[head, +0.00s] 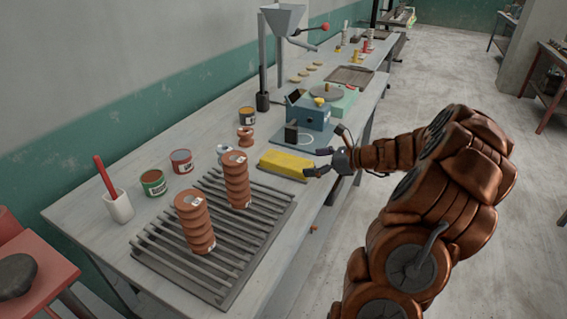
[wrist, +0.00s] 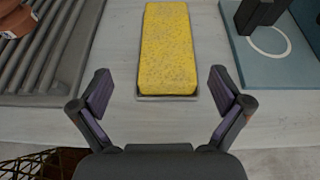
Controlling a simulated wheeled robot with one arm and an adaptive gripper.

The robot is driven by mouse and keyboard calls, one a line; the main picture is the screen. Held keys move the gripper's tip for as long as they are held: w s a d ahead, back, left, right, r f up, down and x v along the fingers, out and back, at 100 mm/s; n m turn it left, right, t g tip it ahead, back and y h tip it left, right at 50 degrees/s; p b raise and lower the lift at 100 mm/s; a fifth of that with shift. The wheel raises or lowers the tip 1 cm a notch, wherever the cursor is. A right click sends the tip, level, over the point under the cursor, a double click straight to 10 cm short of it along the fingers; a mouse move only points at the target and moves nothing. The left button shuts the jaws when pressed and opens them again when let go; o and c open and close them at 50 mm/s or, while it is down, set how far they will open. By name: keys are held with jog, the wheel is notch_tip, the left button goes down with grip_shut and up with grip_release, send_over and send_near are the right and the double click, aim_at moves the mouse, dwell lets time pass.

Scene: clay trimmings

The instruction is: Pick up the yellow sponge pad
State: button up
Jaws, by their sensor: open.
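The yellow sponge pad (head: 286,164) lies on the bench between the slatted rack and the blue mat. It is long and flat, with a speckled top, and it rests on a thin grey tray or base. In the wrist view the sponge pad (wrist: 167,50) runs lengthwise away from me, with its near end at the middle. My gripper (head: 318,162) is at the right end of the sponge pad in the head view. In the wrist view my gripper (wrist: 160,95) is open, with one finger on each side of the sponge's line. Nothing is between the fingers.
The slatted rack (head: 190,257) with two stacks of orange-brown discs (head: 237,180) is left of the sponge. A blue mat (head: 322,146) with a blue machine (head: 308,112) is right and behind. Paint tins (head: 153,183) and a white cup (head: 119,206) stand farther left.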

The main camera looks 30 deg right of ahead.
aim_at(295, 162)
jog(key=shift+w+d+f, duration=0.15)
jog(key=shift+d, duration=0.2)
jog(key=shift+w+a+f+m, duration=0.1)
jog(key=shift+w+m, duration=0.15)
jog(key=shift+m, duration=0.05)
jog(key=shift+p+x, duration=0.8)
jog(key=shift+x, duration=2.6)
jog(key=shift+h, duration=0.3)
jog(key=c, duration=1.2)
